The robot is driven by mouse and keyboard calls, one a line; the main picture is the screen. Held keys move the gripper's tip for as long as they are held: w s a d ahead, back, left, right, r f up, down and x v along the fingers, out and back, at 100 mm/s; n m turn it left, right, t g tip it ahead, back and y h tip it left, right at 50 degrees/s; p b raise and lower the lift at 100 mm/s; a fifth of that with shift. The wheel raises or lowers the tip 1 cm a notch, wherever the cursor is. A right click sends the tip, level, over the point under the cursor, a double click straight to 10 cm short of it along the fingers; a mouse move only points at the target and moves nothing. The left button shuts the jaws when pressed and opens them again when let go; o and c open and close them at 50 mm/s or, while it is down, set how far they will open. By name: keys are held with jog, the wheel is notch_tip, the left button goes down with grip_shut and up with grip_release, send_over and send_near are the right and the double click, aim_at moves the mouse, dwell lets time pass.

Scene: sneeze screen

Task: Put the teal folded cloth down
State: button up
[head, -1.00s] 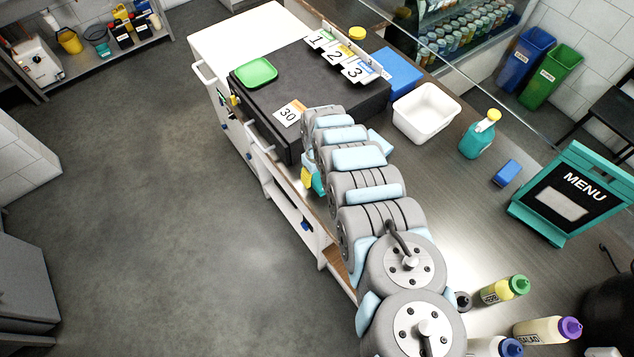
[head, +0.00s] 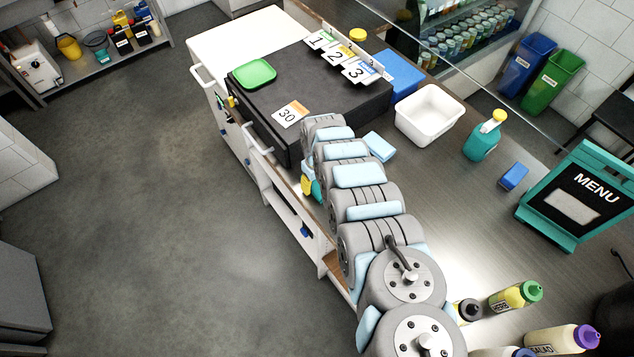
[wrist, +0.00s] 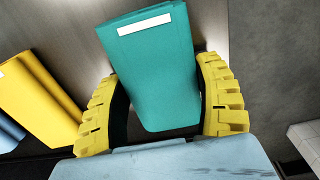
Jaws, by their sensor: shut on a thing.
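The teal folded cloth (wrist: 150,50) with a white label strip fills the upper middle of the wrist view. My gripper (wrist: 160,72) has its two yellow ridged fingers shut on it, one on each side. In the head view my arm hides most of the gripper. Only small teal (head: 317,190) and yellow bits show beside the arm, near the counter's left edge. Whether the cloth touches a surface below cannot be told.
In the wrist view a yellow folded item (wrist: 38,95) lies left of the cloth, with a blue one (wrist: 8,132) beyond.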

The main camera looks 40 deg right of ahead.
jog(key=o, duration=1.2)
jog(key=shift+r, duration=6.1)
